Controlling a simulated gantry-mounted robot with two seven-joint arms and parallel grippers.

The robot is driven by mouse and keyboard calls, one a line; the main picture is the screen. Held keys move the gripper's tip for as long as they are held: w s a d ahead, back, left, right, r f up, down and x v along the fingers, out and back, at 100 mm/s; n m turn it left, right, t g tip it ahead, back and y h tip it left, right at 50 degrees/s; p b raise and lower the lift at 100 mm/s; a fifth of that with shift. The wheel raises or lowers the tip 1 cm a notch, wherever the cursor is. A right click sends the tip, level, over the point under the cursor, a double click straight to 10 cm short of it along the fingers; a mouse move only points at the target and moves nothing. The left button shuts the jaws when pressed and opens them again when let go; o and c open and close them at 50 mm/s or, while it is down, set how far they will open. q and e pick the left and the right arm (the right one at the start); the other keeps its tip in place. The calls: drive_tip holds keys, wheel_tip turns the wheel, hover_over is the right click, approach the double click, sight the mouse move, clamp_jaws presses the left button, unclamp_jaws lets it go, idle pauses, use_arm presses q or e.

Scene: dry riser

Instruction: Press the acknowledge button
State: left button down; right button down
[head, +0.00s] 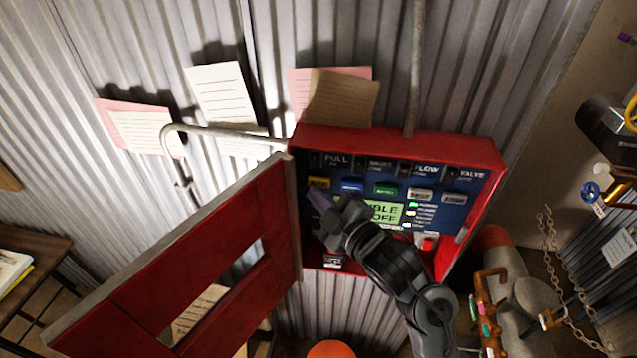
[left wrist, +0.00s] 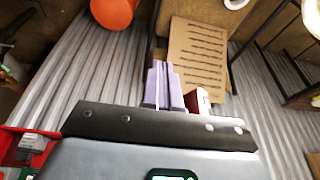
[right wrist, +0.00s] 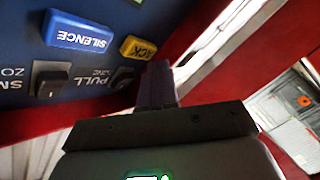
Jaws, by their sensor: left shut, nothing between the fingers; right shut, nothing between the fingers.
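The acknowledge button is the yellow button marked ACK (right wrist: 138,48); in the head view it is the yellow button (head: 319,182) at the upper left of the blue panel face. My right gripper (head: 318,203) is shut and empty, its tip just below that button in the head view. In the right wrist view its closed purple fingers (right wrist: 157,82) point toward the panel, beside the ACK button; I cannot tell whether they touch the panel. My left gripper (left wrist: 163,84) is shut and empty in the left wrist view, away from the button. It is not in the head view.
The red panel box (head: 400,138) has its red door (head: 200,270) swung open at left, close to my right gripper. A blue SILENCE button (right wrist: 82,32) adjoins ACK. A green-lit display (head: 385,212) is partly hidden by my right arm. Pipes and valves stand at right.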

drive_tip(key=shift+w+d+p, duration=0.2)
drive_tip(key=shift+w+p, duration=0.1)
drive_tip(key=shift+w, duration=0.65)
idle(1.2)
drive_tip(key=shift+s, duration=0.25)
drive_tip(key=shift+s+a, duration=0.15)
drive_tip(key=shift+s, duration=0.55)
drive_tip(key=shift+s, duration=0.1)
drive_tip(key=shift+s+a, duration=0.25)
drive_tip(key=shift+s, duration=0.95)
drive_tip(key=shift+s+a, duration=0.25)
drive_tip(key=shift+s, duration=0.9)
